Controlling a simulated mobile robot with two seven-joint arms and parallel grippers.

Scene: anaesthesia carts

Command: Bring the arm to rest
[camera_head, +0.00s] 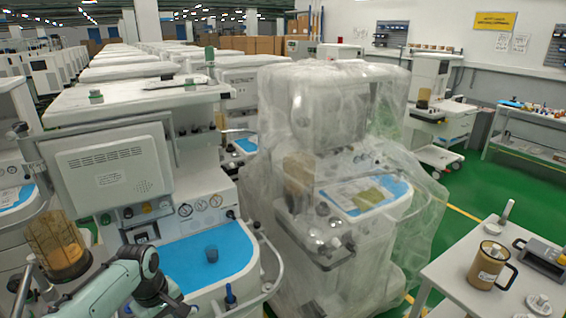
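My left arm (115,285), pale teal with black joints, comes in at the bottom left in front of the nearest anaesthesia cart (122,175). It bends near that cart's blue worktop (208,262), and its dark lower part runs down to the bottom edge. No fingertips of my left gripper show; that end of the arm is cut off by the frame. My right arm and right gripper are not in view. I cannot tell whether the arm touches the cart.
A cart under clear plastic wrap (335,130) stands in the middle. At lower right a table (455,272) holds a brown mug-like canister (489,266) and small parts. Green floor (470,190) shows clear between the wrapped cart and the tables.

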